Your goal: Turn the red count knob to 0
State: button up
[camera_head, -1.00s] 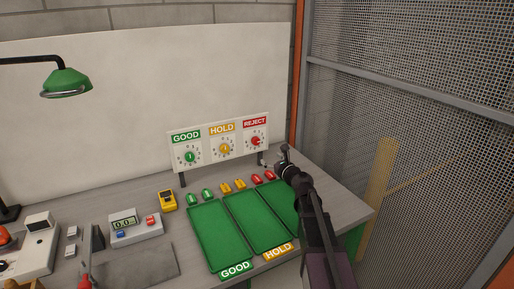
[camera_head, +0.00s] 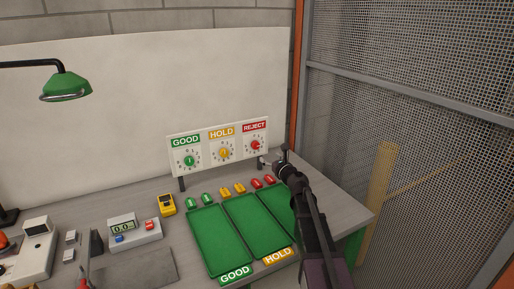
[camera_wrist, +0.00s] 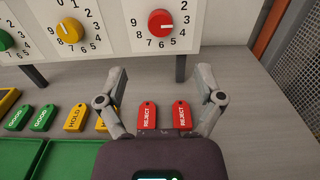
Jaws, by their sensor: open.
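The red count knob (camera_wrist: 160,23) sits on the white dial panel under the REJECT sign (camera_head: 254,127). In the head view the knob (camera_head: 256,145) shows small and red. In the wrist view its white mark is on the right side, roughly toward 3; I cannot tell exactly. The 0 and 1 are cut off above the picture. My gripper (camera_wrist: 160,72) is open and empty, its two fingers spread below and in front of the knob, not touching it. In the head view my gripper (camera_head: 264,162) is just right of and below the red dial.
Two red REJECT tags (camera_wrist: 149,115) lie on the bench below my fingers. Yellow HOLD tags (camera_wrist: 75,117) and green GOOD tags lie left. The yellow knob (camera_wrist: 70,30) is left of the red one. A panel leg (camera_wrist: 180,68) stands behind the right finger. Green trays (camera_head: 219,240) lie in front.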

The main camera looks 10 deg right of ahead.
aim_at(257, 145)
jog(key=x, duration=1.1)
jog(key=c, duration=1.2)
